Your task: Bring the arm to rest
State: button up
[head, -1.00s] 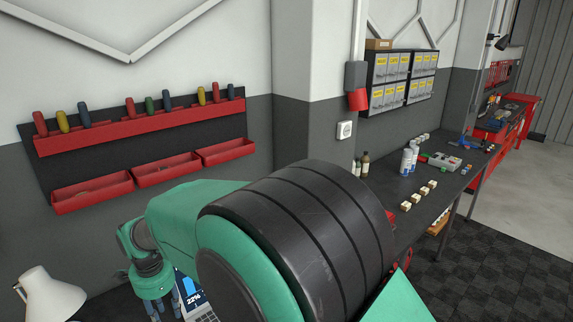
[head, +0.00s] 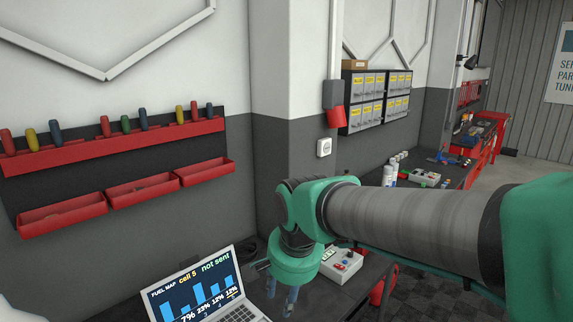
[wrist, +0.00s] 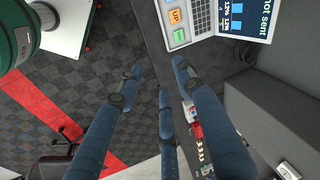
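My arm is green and grey and reaches in from the right side of the head view. My gripper (head: 281,294) hangs down at its left end, over or just in front of the bench, beside the laptop (head: 195,295). In the wrist view, the blue fingers of my gripper (wrist: 158,78) are spread apart with nothing between them. The bench edge and dark floor show below them. Part of the finger length is hidden in the head view.
A control box with buttons (head: 342,264) sits on the bench right of my gripper. Red wall bins (head: 142,190) and a tool rack are on the left. Drawer cabinets (head: 375,98) hang behind. In the wrist view, carpeted floor (wrist: 110,120) lies left of the bench.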

jog(key=s+d+f+n+t+h+b, duration=0.1)
jog(key=s+d+f+n+t+b, duration=0.1)
jog(key=s+d, duration=1.5)
jog(key=d+n+b, duration=0.1)
jog(key=d, duration=0.3)
jog(key=shift+s+d+n+t, duration=0.15)
jog(key=shift+s+n+t, duration=0.15)
jog(key=shift+s+n, duration=0.1)
